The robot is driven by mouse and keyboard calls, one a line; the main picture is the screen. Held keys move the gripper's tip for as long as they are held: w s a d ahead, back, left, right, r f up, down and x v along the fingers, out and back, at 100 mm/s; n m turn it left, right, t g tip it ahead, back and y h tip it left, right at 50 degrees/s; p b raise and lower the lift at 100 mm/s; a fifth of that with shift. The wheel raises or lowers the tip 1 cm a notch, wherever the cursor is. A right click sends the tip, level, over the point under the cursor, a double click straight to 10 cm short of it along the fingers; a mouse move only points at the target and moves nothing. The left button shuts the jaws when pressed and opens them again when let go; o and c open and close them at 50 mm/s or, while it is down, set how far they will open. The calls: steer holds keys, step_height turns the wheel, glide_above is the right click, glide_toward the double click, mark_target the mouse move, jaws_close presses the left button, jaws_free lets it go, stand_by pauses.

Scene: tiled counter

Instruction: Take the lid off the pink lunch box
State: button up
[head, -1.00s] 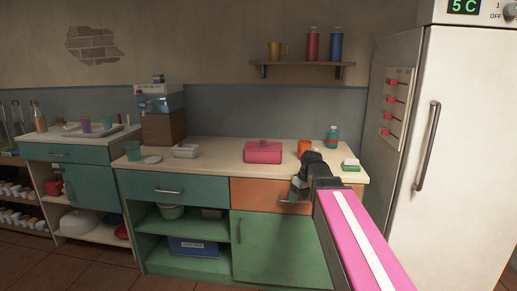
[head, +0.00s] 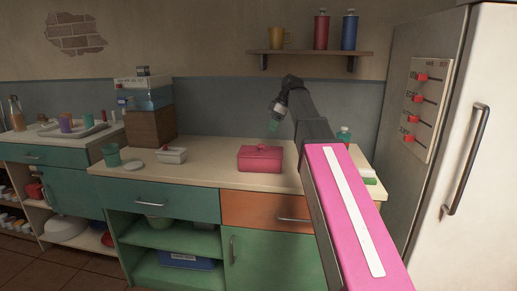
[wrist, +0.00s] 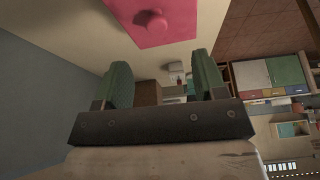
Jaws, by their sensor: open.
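The pink lunch box (head: 260,160) sits closed on the counter, its lid on top with a small round knob (head: 262,147). In the wrist view the lid (wrist: 178,27) and its knob (wrist: 151,22) show at the top edge, beyond my fingers. My gripper (head: 273,125) is above the counter, over the back right of the box and apart from it. In the wrist view its two green fingers (wrist: 163,75) are spread wide with nothing between them.
A white lidded container (head: 171,155) and a teal cup (head: 111,155) stand left of the box. A wall shelf (head: 312,53) holds a mug and two bottles above. The fridge (head: 470,130) bounds the right side. My arm hides part of the right counter.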

mark_target(261, 144)
steer(key=x, duration=1)
steer(key=shift+w+a, duration=0.35)
steer(key=shift+w, duration=0.05)
steer(key=shift+c, duration=0.3)
steer(key=c, duration=1)
